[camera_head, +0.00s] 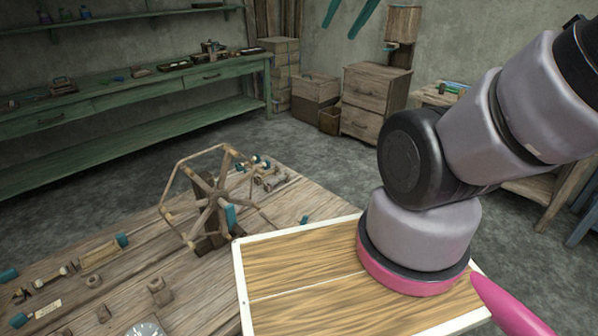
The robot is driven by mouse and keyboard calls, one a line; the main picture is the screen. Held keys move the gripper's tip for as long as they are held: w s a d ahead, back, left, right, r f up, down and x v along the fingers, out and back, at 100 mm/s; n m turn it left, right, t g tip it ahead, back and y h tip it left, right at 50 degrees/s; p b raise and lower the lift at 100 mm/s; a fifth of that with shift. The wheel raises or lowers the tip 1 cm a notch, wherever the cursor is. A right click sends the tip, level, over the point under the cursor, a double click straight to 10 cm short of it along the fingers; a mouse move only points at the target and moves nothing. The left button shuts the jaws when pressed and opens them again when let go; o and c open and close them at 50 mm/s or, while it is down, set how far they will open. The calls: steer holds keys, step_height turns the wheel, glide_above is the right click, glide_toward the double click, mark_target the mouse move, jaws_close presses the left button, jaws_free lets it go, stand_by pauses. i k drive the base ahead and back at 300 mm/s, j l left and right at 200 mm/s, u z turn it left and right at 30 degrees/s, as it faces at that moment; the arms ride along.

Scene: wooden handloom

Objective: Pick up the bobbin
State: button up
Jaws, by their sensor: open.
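Several small teal pieces that could be bobbins lie on the wooden workbench. One is a teal piece (122,240) at the end of a pale rod, left of the yarn winder. Another teal piece (18,320) lies at the lower left, and a small one (303,220) lies near the board's back edge. I cannot tell which is the task's bobbin. My gripper (512,306) shows only as a pink part at the lower right, beside my wrist. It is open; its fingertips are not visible. No bobbin is seen near it, and my wrist hides part of the board below.
A light-framed wooden board (300,278) lies under my wrist. A spoked wooden winder (218,198) stands upright on the workbench (190,270). A round dial (146,329) sits at the front edge. A green shelf bench (130,95) and drawers (372,100) stand behind, across open floor.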

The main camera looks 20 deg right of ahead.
mark_target(277, 181)
steer(key=i+l+u, duration=0.1)
steer(key=l+u, duration=0.2)
steer(key=l, duration=0.6)
steer(key=l+u, duration=0.3)
steer(key=l, duration=0.55)
steer(key=l+u, duration=0.45)
steer(key=l, duration=0.4)
steer(key=l+u, duration=0.45)
steer(key=l, duration=0.45)
steer(key=i+l+u, duration=0.2)
steer(key=l+u, duration=0.2)
steer(key=l, duration=0.2)
steer(key=i+l+u, duration=0.15)
steer(key=l, duration=0.15)
steer(key=k, duration=0.05)
